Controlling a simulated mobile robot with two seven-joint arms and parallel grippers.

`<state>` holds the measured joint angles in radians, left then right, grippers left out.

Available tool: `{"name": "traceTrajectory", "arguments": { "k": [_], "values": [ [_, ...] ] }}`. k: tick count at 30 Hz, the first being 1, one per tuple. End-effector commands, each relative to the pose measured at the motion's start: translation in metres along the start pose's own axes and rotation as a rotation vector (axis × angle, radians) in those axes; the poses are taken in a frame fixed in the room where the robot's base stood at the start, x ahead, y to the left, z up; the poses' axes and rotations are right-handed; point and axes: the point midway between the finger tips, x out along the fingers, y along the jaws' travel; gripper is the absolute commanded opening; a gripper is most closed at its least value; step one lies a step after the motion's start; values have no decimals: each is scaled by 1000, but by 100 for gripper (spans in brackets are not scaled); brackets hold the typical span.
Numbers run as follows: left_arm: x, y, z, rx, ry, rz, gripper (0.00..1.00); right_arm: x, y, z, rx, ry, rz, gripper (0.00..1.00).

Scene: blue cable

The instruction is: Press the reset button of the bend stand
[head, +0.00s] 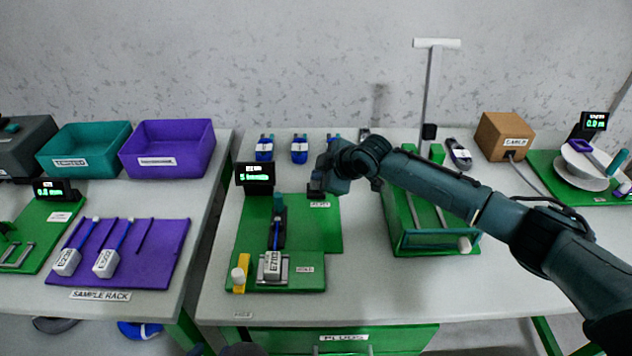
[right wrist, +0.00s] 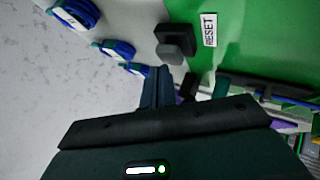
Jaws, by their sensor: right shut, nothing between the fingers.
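The bend stand is a green base (head: 325,240) in the middle of the bench, with a lit display (head: 255,178) at its back left and a clamp holding a sample marked E7112 (head: 272,265) at its front. The reset button (right wrist: 176,42) is a dark square block beside a white RESET label (right wrist: 209,30) in the right wrist view. My right gripper (head: 317,182) is shut and empty above the stand's back right. In the right wrist view its fingertips (right wrist: 157,74) appear near the button; contact cannot be told. My left gripper is not in view.
Several blue cable coils (head: 299,150) lie behind the stand. A green frame fixture (head: 435,243) stands to its right, under my right arm. A purple sample rack (head: 120,255) and bins (head: 168,148) are on the left bench. Bare bench lies in front right of the stand.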

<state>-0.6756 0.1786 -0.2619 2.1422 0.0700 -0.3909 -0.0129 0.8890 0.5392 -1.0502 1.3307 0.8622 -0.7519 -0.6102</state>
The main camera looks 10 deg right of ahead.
Motion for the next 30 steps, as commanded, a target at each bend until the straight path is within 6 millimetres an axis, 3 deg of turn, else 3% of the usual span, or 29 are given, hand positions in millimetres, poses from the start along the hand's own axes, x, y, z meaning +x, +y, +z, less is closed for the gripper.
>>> {"name": "traceTrajectory", "arguments": {
  "k": [30],
  "values": [
    [2,0,3,0,1,0,36,8,-6,6,0,-1,-2,0]
  ]
}}
